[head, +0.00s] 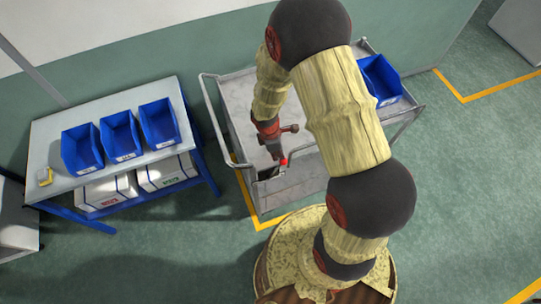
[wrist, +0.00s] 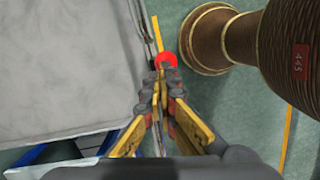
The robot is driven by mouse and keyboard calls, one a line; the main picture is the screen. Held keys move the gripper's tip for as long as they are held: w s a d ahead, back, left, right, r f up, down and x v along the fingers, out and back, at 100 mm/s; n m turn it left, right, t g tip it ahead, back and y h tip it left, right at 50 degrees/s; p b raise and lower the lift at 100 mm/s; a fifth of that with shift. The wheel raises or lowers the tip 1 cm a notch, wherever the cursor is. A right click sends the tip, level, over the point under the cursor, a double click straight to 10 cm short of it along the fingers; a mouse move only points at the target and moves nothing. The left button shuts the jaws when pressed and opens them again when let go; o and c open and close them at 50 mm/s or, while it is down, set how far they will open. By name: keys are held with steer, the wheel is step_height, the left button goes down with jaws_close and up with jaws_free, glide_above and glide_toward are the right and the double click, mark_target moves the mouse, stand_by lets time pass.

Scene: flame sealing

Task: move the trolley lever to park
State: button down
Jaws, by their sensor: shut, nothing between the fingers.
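The grey metal trolley (head: 240,95) stands in the middle of the head view, with a rail handle at its left end. The lever's red knob (head: 284,162) shows at the trolley's near side. In the wrist view the red knob (wrist: 166,60) lies just beyond the fingertips, beside the trolley's edge (wrist: 132,50). My gripper (head: 276,154) reaches down at the trolley's near side. Its fingers (wrist: 160,74) are shut and empty, close to the knob; I cannot tell whether they touch it. The lever's shaft is mostly hidden, and its marked positions cannot be read.
A blue bin (head: 381,78) sits on the trolley's right end. At left, a table (head: 47,130) holds several blue bins, with white boxes (head: 105,192) below. Yellow lines mark the green floor. My own base stands close to the trolley's near side.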

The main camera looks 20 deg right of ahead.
steer(key=shift+d+f, duration=0.1)
steer(key=shift+d, duration=0.45)
